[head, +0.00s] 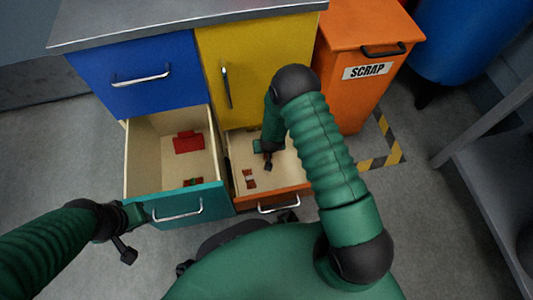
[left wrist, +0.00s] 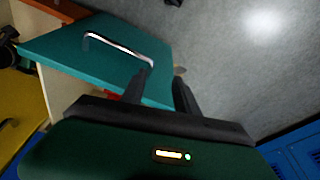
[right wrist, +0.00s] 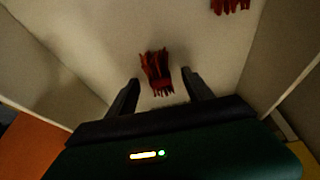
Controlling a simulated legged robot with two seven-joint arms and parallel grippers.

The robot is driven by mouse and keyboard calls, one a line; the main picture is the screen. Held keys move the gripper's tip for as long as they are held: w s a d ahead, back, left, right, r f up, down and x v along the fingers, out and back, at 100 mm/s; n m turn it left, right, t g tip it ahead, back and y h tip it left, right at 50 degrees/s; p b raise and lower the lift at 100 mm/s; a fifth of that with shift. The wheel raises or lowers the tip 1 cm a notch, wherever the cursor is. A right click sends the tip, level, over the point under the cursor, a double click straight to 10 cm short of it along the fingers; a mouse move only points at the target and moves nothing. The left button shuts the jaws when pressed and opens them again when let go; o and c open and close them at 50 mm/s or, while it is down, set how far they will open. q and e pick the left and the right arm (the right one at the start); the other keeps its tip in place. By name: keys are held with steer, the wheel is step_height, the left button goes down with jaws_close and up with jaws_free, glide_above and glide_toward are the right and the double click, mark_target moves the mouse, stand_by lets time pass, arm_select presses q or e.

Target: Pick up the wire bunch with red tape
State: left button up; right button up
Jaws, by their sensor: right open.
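A bunch of dark red wires (right wrist: 157,72) lies on the pale drawer floor in the right wrist view, just ahead of and between my right fingertips. A second reddish bunch (right wrist: 230,5) is cut off at the top right. In the head view, a red and pale bunch (head: 249,179) lies in the open orange drawer (head: 280,196). My right gripper (head: 267,163) is open inside that drawer, partly hidden by its arm. My left gripper (left wrist: 161,76) is open and empty beside the teal drawer (head: 165,214). I cannot make out the tape clearly.
The open teal drawer holds a red object (head: 188,142) and a small red and green item (head: 193,182). The yellow cabinet door (head: 235,70) is shut above the orange drawer. An orange scrap bin (head: 350,95) stands to the right. Drawer walls flank my right gripper.

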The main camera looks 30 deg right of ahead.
jaws_close()
stand_by(0.4)
